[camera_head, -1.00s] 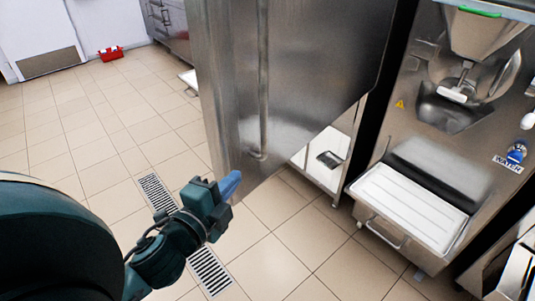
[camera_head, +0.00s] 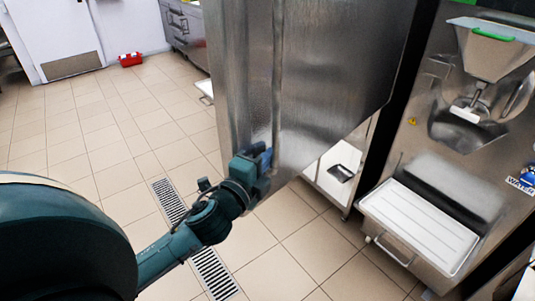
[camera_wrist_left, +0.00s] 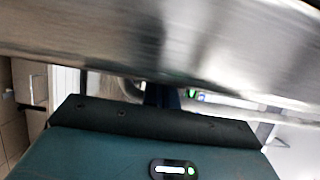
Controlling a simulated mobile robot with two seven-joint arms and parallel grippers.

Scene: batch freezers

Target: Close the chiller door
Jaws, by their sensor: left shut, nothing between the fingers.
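The chiller door (camera_head: 310,80) is a tall stainless steel panel standing open in the middle of the head view, with a long vertical handle bar (camera_head: 277,75). My left gripper (camera_head: 264,157) is shut and empty at the lower part of the door, by the lower end of the bar. It looks very close to the steel, but I cannot tell if it touches. In the left wrist view the door's steel surface (camera_wrist_left: 150,35) fills the upper part, close to the gripper. The blue fingertips are mostly hidden there. My right gripper is not in view.
A batch freezer machine (camera_head: 470,130) with a white tray (camera_head: 420,225) stands at the right. A shelf (camera_head: 340,170) shows behind the door's lower edge. Tiled floor (camera_head: 110,140) with drain grates is free at the left. A red box (camera_head: 130,59) lies far back.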

